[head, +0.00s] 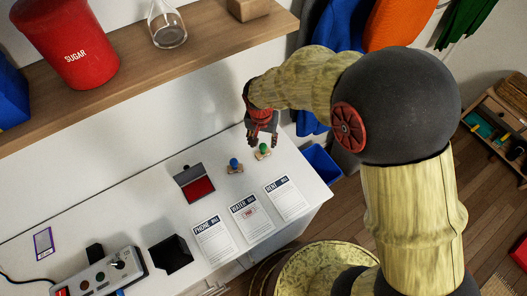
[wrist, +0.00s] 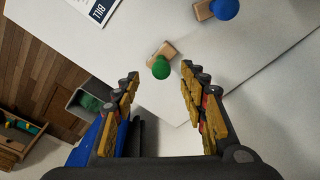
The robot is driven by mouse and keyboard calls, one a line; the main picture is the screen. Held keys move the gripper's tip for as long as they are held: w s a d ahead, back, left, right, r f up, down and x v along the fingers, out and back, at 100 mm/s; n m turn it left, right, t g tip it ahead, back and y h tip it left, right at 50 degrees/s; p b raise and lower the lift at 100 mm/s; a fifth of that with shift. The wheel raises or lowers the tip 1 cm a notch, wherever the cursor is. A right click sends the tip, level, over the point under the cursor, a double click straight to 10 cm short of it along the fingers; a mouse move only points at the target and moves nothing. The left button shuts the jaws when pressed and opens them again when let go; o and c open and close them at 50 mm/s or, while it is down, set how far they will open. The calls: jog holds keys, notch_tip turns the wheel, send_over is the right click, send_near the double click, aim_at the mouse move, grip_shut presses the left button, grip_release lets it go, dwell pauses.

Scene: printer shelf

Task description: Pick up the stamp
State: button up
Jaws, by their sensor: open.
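Two stamps with wooden bases stand on the white table (head: 130,190). One has a green knob (head: 263,148) and the other, to its left, a blue knob (head: 235,163). My gripper (head: 262,140) is open and empty, close to the green stamp at the back right of the table. In the wrist view the green stamp (wrist: 161,67) lies just beyond the open fingertips (wrist: 160,80), roughly between them. The blue stamp (wrist: 224,9) is farther off at the top right. I cannot tell the exact height of the gripper above the table.
A red ink pad (head: 197,188) with its lid up lies left of the stamps. Bills, including a water bill (head: 251,215), lie in front. A wooden shelf (head: 130,75) with a red sugar canister (head: 75,50) hangs above. A blue bin (head: 322,163) stands off the right edge.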

aim_at(263, 146)
jog(key=f, duration=0.2)
jog(key=f+b, duration=0.1)
jog(key=w+f, duration=0.1)
jog(key=f, duration=0.1)
jog(key=shift+f+b, duration=0.35)
jog(key=c, duration=0.3)
jog(key=c, duration=0.8)
grip_shut()
